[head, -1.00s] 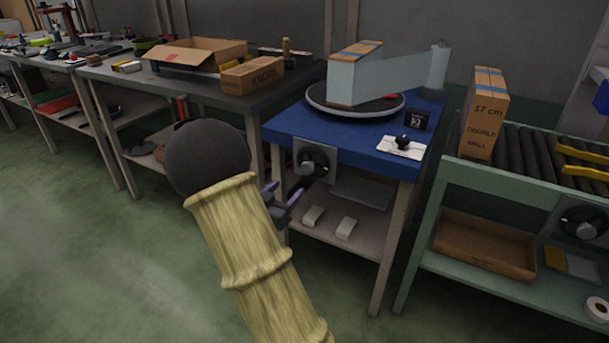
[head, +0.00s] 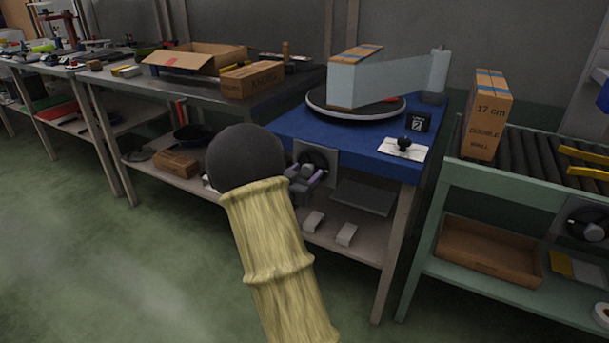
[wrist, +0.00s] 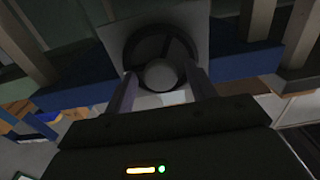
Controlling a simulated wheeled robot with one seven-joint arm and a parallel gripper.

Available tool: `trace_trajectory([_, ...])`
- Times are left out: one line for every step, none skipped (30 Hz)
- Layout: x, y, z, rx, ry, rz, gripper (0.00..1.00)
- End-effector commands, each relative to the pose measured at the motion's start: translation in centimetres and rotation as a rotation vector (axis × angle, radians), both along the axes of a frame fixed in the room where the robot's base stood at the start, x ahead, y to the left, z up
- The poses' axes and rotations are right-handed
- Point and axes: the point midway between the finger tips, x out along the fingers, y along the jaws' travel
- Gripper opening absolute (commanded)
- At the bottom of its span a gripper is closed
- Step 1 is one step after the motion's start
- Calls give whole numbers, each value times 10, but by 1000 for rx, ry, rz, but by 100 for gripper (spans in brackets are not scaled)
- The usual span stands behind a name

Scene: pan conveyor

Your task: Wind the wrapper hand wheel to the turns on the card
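The hand wheel (head: 317,155) is a dark ring with a grey hub on a light plate, at the front of the blue wrapper table (head: 360,146). In the wrist view the wheel (wrist: 137,46) faces me, with its round hub (wrist: 160,76) in the middle. My gripper (head: 310,172) is at the wheel, partly hidden by my arm in the head view. In the wrist view its fingers (wrist: 163,88) stand apart on either side of the hub, with gaps visible. A small black card (head: 418,122) on the table reads 2.
A wrapped box (head: 341,85) stands on the round turntable (head: 392,109), with film running to a roll post (head: 438,72). The roller conveyor (head: 540,162) is to the right.

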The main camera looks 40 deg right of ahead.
Motion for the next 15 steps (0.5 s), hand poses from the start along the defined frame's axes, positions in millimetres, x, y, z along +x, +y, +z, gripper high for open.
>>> trace_trajectory([0, 0, 0, 0, 0, 0, 46])
trace_trajectory([0, 0, 0, 0, 0, 0, 40])
trace_trajectory([0, 0, 0, 0, 0, 0, 32])
trace_trajectory([0, 0, 0, 0, 0, 0, 26])
trace_trajectory([0, 0, 0, 0, 0, 0, 20])
trace_trajectory([0, 0, 0, 0, 0, 0, 13])
trace_trajectory([0, 0, 0, 0, 0, 0, 13])
trace_trajectory([0, 0, 0, 0, 0, 0, 13])
trace_trajectory([0, 0, 0, 0, -1, 0, 13])
trace_trajectory([0, 0, -1, 2, -5, 0, 13])
trace_trajectory([0, 0, -1, 4, -9, 0, 13])
trace_trajectory([0, 0, -1, 8, -19, 0, 13])
trace_trajectory([0, 0, -1, 13, -32, 0, 13])
trace_trajectory([0, 0, -1, 19, -46, 0, 13])
trace_trajectory([0, 0, -2, 29, -70, -1, 13])
